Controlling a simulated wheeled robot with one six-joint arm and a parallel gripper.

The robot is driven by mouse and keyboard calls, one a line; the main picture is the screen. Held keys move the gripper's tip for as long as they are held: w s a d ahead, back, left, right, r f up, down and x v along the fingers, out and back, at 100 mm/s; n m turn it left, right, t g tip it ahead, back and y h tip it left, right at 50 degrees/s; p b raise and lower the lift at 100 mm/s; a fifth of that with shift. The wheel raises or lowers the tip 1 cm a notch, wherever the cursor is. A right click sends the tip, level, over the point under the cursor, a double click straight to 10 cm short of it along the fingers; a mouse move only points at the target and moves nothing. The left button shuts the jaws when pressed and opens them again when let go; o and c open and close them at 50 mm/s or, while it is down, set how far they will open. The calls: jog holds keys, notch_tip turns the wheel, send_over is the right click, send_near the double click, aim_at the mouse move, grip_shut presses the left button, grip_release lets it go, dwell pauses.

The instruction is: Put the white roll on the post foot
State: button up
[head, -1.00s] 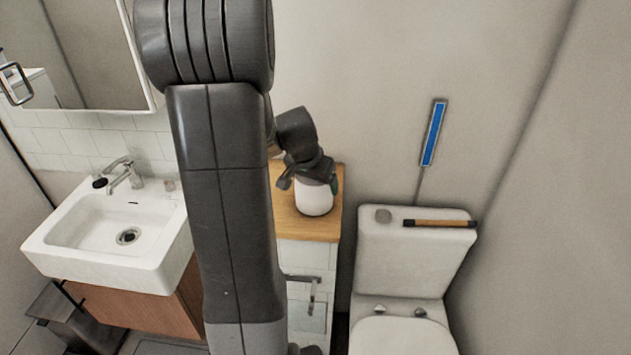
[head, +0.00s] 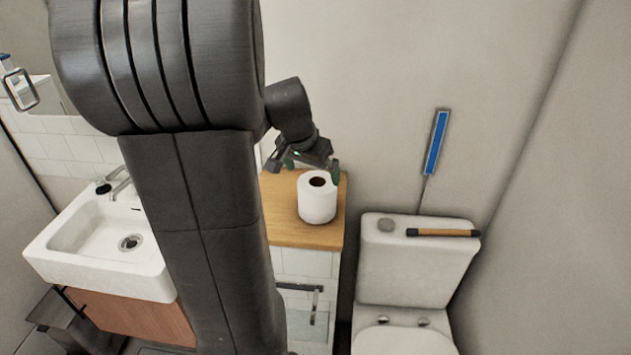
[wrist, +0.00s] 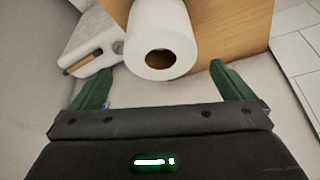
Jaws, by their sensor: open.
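The white roll (head: 317,204) stands upright on the wooden counter top (head: 284,231) between the sink and the toilet, its dark core hole facing up. My gripper (head: 305,166) is open and empty, just behind and above the roll in the head view. In the wrist view the roll (wrist: 160,28) shows beyond and between the open green fingers of my gripper (wrist: 163,70), and neither finger appears to touch it. I cannot make out the post foot in either view.
A blue-faced strip (head: 435,143) is on the wall. My arm hides part of the counter and sink.

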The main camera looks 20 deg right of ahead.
jog(key=shift+v, duration=1.45)
